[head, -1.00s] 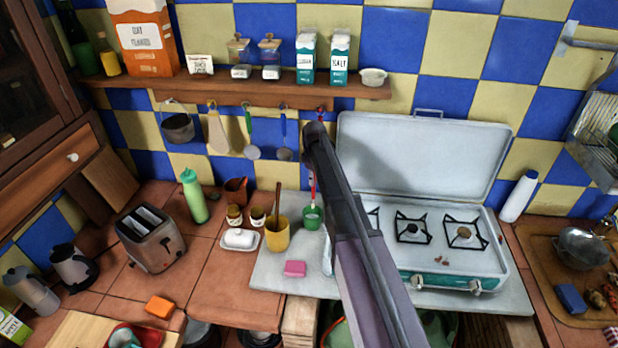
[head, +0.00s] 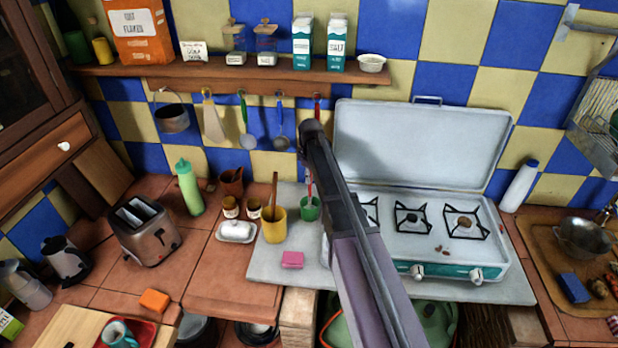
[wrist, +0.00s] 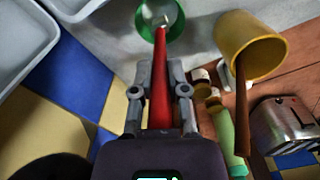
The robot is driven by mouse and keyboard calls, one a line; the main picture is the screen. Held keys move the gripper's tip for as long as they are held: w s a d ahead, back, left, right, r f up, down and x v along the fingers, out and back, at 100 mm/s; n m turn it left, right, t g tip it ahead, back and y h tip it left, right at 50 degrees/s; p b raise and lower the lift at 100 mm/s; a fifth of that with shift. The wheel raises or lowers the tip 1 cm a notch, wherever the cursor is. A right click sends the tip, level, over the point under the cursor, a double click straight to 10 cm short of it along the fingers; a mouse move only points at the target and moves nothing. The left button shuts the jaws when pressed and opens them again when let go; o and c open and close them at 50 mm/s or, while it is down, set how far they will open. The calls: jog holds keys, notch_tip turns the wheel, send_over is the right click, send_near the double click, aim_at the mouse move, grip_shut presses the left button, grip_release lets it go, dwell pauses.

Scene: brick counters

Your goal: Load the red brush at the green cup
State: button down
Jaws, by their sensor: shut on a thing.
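The red brush (wrist: 160,95) is held upright between the fingers of my gripper (wrist: 160,73), which is shut on its handle. Its pale lower end points into the mouth of the green cup (wrist: 178,18) in the wrist view. In the head view the brush's red handle (head: 309,186) shows just left of my arm, directly above the green cup (head: 310,211), which stands on the grey slab left of the stove. My gripper is largely hidden behind my arm there. I cannot tell whether the brush tip touches the cup's inside.
A yellow cup (head: 275,230) with a wooden-handled tool stands close left of the green cup. A pink sponge (head: 292,260) lies in front. The camp stove (head: 440,268) is close on the right. Utensils such as a blue-handled ladle (head: 281,138) hang behind.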

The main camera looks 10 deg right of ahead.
aim_at(310, 196)
jog(key=shift+f+b, duration=0.85)
jog(key=shift+f, duration=0.3)
jog(key=shift+f+b, duration=0.55)
jog(key=shift+b, duration=0.05)
dwell(2.1)
jog(key=shift+r, duration=0.1)
notch_tip(310, 196, up, 7)
jog(key=p, duration=0.7)
dwell(0.4)
jog(key=shift+f, duration=0.2)
dwell(0.5)
